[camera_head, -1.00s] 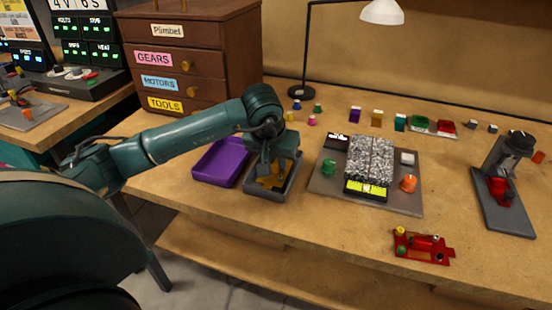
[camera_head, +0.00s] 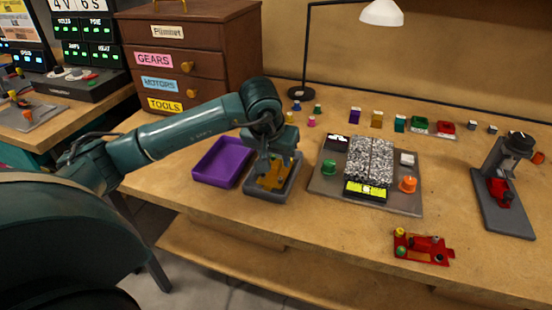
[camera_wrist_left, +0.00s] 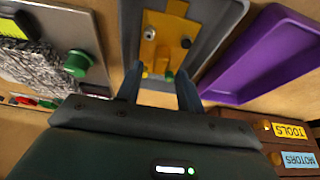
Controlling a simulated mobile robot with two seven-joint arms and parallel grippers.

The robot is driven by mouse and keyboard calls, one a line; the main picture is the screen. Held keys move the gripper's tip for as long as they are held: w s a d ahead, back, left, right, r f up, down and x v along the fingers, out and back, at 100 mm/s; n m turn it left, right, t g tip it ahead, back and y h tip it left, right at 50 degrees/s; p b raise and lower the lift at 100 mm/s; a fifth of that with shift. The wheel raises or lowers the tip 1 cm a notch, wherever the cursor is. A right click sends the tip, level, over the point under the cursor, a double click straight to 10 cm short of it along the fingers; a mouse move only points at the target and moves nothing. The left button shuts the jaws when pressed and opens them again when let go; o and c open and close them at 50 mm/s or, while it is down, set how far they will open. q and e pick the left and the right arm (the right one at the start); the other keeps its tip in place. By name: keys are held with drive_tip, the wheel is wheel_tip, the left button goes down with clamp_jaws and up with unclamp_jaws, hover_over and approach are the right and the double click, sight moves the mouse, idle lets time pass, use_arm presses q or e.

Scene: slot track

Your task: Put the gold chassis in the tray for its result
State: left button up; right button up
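The gold chassis (camera_head: 272,177) lies inside the grey tray (camera_head: 256,193), beside the purple tray. In the left wrist view the gold chassis (camera_wrist_left: 164,45) also shows inside the grey tray (camera_wrist_left: 211,45), with small coloured parts at its near end. My left gripper (camera_head: 266,161) is just above the chassis and partly covers its far end in the head view. In the left wrist view the two fingers of the left gripper (camera_wrist_left: 160,73) are spread apart with nothing gripped. My right gripper is not in view.
An empty purple tray (camera_head: 222,160) stands left of the grey tray. A test plate (camera_head: 320,183) with a green knob, an orange knob and a yellow display stands to the right. A red chassis (camera_head: 422,246) lies near the front edge. A drawer cabinet (camera_head: 190,50) stands behind.

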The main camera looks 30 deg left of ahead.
sight(270, 184)
use_arm(q)
drive_tip(key=a+v, duration=0.1)
drive_tip(key=v, duration=0.9)
drive_tip(key=shift+s+d+p, duration=0.15)
drive_tip(key=shift+d+p, duration=0.2)
drive_tip(key=shift+d, duration=0.15)
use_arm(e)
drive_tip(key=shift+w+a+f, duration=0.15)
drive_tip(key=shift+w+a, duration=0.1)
use_arm(q)
drive_tip(key=shift+r, duration=0.1)
